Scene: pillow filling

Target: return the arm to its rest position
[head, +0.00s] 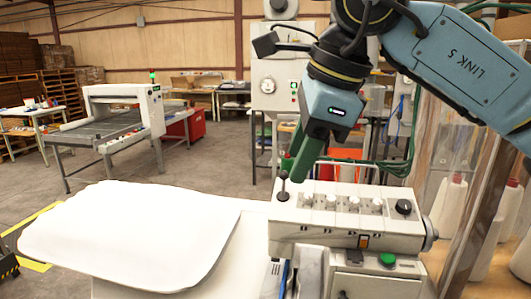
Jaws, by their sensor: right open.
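My blue right arm (450,55) comes in from the upper right. Its right gripper (303,160), with green fingers, points down and is open, with nothing seen between the fingers. It is over the back left of the white control box (345,222), close behind the small black lever (283,185). The lever stands upright; I cannot tell whether a finger touches it. A white pillow (130,232) lies flat on the left, apart from the gripper. My left gripper is not in view.
The control box has a row of knobs and a green button (387,260). A post and clear panel with white cones (450,200) stand at the right. A grey machine with a pale dial (268,84) is behind the gripper. A conveyor table (100,132) stands farther back left, with open floor before it.

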